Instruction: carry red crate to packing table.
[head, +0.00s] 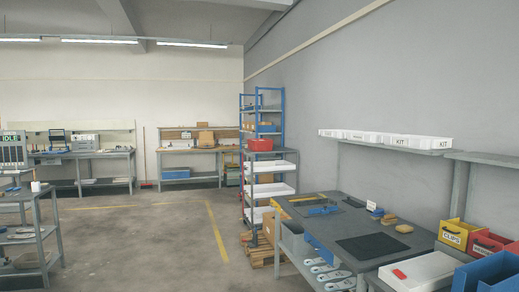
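A red crate (260,144) sits on top of a grey cart (246,182) with white trays on its levels, right of the middle of the head view. A table with cardboard boxes on it (163,149) stands at the back wall, left of the cart; it may be the packing table, but no label confirms this. Neither of my grippers is in view.
A blue shelving rack (282,120) stands behind the cart, and a wooden pallet (262,256) lies at its foot. A grey workbench (315,226) runs along the right wall. A shelved cart (45,238) stands at left. The middle floor (140,240) is clear.

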